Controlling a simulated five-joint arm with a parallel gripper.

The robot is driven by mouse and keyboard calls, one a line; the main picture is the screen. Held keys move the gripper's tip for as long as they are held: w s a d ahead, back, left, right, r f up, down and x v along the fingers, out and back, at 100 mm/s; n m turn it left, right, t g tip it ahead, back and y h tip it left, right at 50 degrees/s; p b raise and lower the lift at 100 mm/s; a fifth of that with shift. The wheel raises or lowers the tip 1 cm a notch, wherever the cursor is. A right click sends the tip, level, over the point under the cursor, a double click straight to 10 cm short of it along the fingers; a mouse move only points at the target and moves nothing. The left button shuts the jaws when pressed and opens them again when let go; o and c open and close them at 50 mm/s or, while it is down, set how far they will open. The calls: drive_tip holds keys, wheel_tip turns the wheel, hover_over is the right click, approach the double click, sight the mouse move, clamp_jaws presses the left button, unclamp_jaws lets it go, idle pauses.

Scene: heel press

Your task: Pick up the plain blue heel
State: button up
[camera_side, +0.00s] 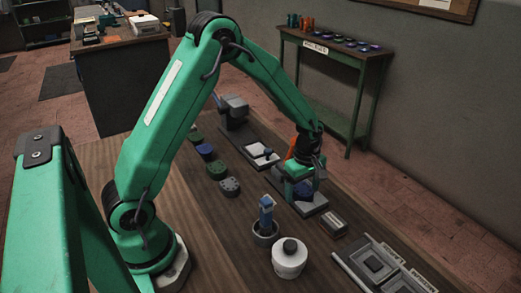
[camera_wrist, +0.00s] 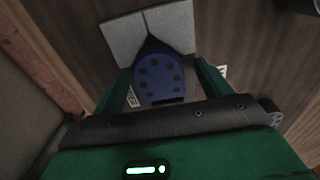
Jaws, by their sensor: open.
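In the wrist view a blue piece (camera_wrist: 158,77) with several dark square marks lies between the two green fingers of my gripper (camera_wrist: 164,72). Its pointed end sits in the notch between two pale grey blocks (camera_wrist: 168,22). My gripper is open, one finger on each side of the piece; I cannot tell whether they touch it. In the side view my gripper (camera_side: 301,172) is down over a grey fixture, with some blue showing between its fingers. A round blue piece (camera_side: 206,151) lies in a row on the bench to the left; its top is too small to judge.
Green pieces (camera_side: 217,169) and a dark grey one with holes (camera_side: 229,186) share that row. A white jar (camera_side: 289,258) and a cup holding a blue-handled tool (camera_side: 266,212) stand in front. A grey tray (camera_side: 375,262) is at front right. An orange part stands behind my gripper.

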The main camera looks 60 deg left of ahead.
sight(303, 189)
idle(0.4)
drive_tip(key=c, duration=1.1)
drive_tip(key=shift+r, duration=0.1)
drive_tip(key=shift+r, duration=0.5)
wheel_tip(303, 189, up, 3)
drive_tip(key=shift+d+r, duration=0.1)
drive_tip(key=shift+r, duration=0.05)
drive_tip(key=s+d+r, duration=0.2)
drive_tip(key=d, duration=0.1)
drive_tip(key=s+d+r, duration=0.1)
drive_tip(key=d+r, duration=0.1)
drive_tip(key=d, duration=0.1)
drive_tip(key=s+d+r, duration=0.2)
drive_tip(key=d, duration=0.2)
drive_tip(key=shift+s+r, duration=0.25)
drive_tip(key=shift+s, duration=0.1)
